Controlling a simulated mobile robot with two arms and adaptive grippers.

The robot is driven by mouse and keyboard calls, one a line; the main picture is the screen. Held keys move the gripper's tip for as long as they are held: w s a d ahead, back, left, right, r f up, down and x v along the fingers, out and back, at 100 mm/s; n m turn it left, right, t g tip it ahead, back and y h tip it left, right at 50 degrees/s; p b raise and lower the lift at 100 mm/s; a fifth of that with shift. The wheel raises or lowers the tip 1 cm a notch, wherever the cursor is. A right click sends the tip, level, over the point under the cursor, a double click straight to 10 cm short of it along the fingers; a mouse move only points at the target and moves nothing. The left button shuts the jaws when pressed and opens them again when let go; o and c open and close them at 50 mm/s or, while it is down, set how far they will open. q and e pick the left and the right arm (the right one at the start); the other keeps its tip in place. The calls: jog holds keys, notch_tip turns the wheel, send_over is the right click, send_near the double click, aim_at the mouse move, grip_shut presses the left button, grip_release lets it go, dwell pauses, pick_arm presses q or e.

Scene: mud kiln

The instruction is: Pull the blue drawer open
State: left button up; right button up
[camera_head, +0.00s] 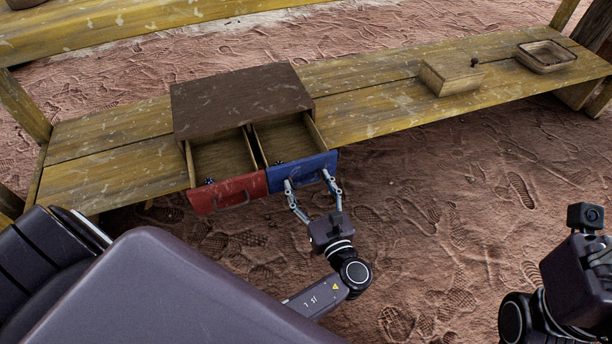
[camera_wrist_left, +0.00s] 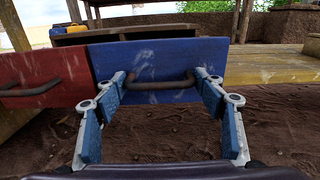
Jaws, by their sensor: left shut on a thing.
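The blue drawer (camera_head: 302,171) is the right one of two drawers in a brown wooden cabinet (camera_head: 240,98) on a yellow plank bench. It is pulled out, and its inside shows from above. My left gripper (camera_head: 307,180) is at its front, with the fingers at both ends of the dark handle and shut on it. In the left wrist view the handle (camera_wrist_left: 160,82) spans between the fingers of my left gripper (camera_wrist_left: 164,80) on the blue front (camera_wrist_left: 160,55). My right arm shows at the right edge; its fingertips are out of the picture.
The red drawer (camera_head: 228,192) beside it is also out, with a small dark thing near its front. A wooden box (camera_head: 450,76) and a shallow tray (camera_head: 546,58) stand farther right on the bench (camera_head: 380,105). The muddy ground in front is clear.

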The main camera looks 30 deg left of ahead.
pick_arm(q)
jog(key=shift+w+d, duration=0.1)
jog(key=shift+d, duration=0.05)
jog(key=o, duration=1.4)
jog(key=v, duration=0.7)
jog(key=shift+d, duration=0.15)
